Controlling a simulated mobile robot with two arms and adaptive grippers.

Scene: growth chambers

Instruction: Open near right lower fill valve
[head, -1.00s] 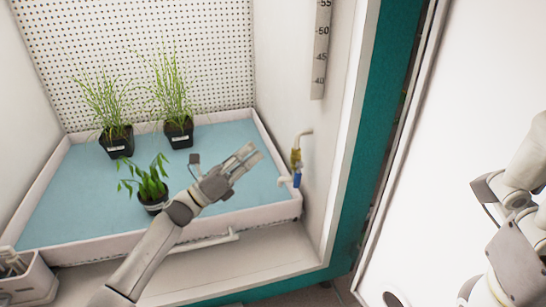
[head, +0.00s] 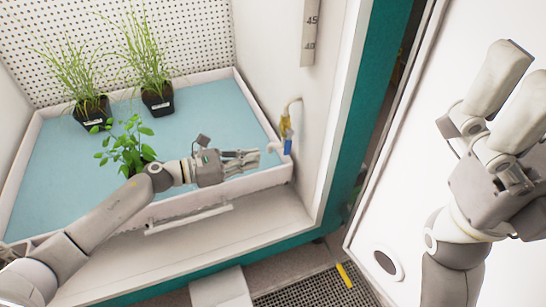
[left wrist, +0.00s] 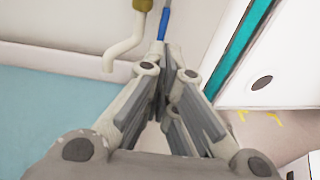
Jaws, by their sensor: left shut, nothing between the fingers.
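The fill valve (head: 287,137) is on the chamber's right inner wall, above the tray's right corner. It has a brass body, a blue handle hanging down and a pale spout. In the left wrist view the blue handle (left wrist: 164,22) stands just beyond my fingertips, with the spout (left wrist: 121,49) to its left. My left gripper (head: 256,158) is shut and empty, left of the valve and slightly lower, over the tray's right end. Whether the fingertips touch the handle cannot be told. My right gripper (head: 522,75) is at the right, far from the valve; its finger gap is unclear.
Two grassy pots (head: 158,102) and a leafy plant (head: 125,150) stand in the blue-floored tray (head: 205,193). The teal chamber frame (head: 362,110) and a white door panel (head: 400,190) lie right of the valve.

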